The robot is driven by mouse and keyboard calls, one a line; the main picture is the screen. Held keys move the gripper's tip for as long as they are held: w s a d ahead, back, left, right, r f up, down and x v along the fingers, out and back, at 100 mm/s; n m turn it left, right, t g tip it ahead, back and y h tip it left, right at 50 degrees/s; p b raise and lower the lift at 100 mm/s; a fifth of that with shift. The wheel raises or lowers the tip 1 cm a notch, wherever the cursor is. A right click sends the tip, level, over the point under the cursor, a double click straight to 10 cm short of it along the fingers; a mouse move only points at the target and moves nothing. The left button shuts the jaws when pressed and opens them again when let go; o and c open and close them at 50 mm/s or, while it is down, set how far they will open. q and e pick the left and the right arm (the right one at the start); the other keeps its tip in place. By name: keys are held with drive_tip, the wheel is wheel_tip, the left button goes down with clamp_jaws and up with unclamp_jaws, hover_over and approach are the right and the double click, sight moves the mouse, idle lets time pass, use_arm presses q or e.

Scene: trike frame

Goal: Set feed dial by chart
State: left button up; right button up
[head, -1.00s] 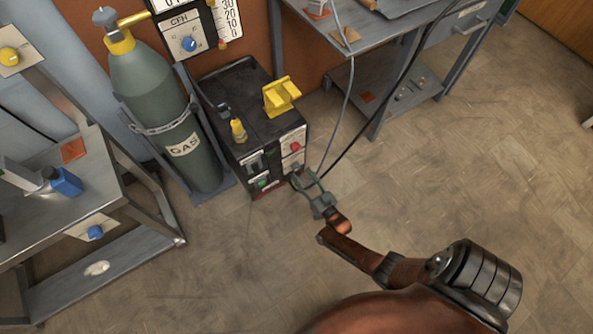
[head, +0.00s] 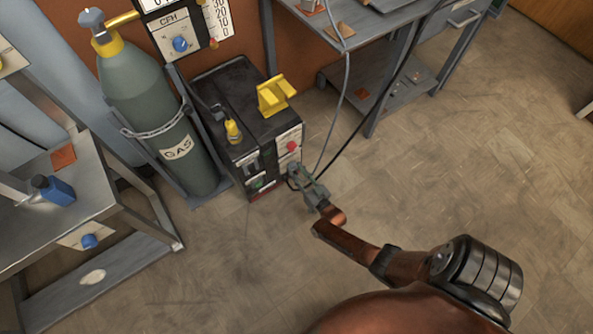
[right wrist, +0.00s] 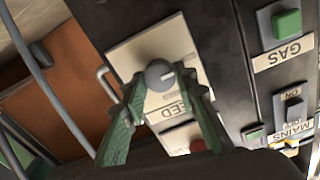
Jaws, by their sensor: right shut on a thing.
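The feed dial (right wrist: 160,75) is a round grey knob with a white pointer line, on a pale plate with a partly hidden label ending in "EED". It sits on the front of the black welding machine (head: 227,95). My right gripper (right wrist: 163,90) has its green fingers on either side of the dial and is shut on it. In the head view the right gripper (head: 308,190) is against the machine's lower front and hides most of the dial. My left gripper is not in view. I cannot make out a chart.
A red button (right wrist: 185,138), a green GAS button (right wrist: 287,23) and a MAINS switch (right wrist: 292,108) are close to the dial. A gas cylinder (head: 150,95) stands left of the machine. A cable (head: 375,105) hangs nearby.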

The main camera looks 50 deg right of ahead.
drive_tip(key=c, duration=0.3)
drive_tip(key=shift+c, duration=0.2)
